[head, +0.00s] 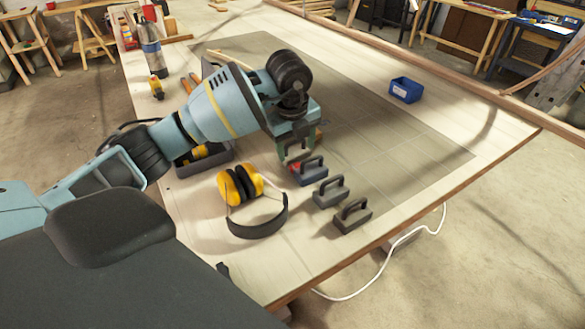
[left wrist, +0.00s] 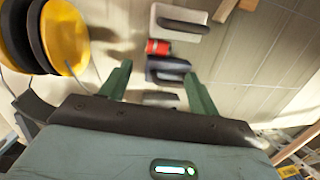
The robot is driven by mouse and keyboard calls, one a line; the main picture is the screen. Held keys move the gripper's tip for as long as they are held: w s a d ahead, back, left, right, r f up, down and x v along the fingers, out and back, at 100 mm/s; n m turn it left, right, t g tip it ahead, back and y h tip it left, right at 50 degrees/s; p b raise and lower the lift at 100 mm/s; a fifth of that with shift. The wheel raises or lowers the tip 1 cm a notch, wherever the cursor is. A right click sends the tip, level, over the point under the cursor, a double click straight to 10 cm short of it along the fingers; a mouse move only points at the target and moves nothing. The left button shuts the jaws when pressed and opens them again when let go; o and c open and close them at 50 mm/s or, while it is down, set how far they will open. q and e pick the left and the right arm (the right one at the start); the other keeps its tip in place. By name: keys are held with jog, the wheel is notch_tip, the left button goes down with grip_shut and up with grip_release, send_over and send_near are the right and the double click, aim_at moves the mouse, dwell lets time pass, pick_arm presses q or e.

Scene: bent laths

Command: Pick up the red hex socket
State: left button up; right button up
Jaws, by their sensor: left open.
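The red hex socket (left wrist: 157,46) is a small red cylinder in the left wrist view. It lies between a pale block with a dark handle (left wrist: 180,22) and a dark handled block (left wrist: 168,70). In the head view a bit of red socket (head: 295,167) shows beside the nearest handled block (head: 312,174), mostly hidden. My left gripper (left wrist: 156,76) is open, its fingers pointing down over the row of blocks. The socket appears between and a little beyond the fingertips, not held. In the head view the left gripper (head: 296,150) hangs above the row. My right gripper is not seen.
Yellow ear defenders (head: 240,186) lie left of the row. More handled blocks (head: 331,192) (head: 352,216) run toward the front edge. A dark tray (head: 222,158) sits under my left arm. A blue bin (head: 405,90) stands at right; the mat (head: 400,130) between is clear.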

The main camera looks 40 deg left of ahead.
aim_at(295, 165)
pick_arm(q)
jog(key=f, duration=0.3)
jog(key=a+f, duration=0.1)
jog(key=f, duration=0.1)
jog(key=shift+w+f, duration=0.25)
jog(key=shift+w, duration=0.15)
jog(key=shift+w+f, duration=0.1)
jog(key=shift+f, duration=0.35)
jog(key=c, duration=1.1)
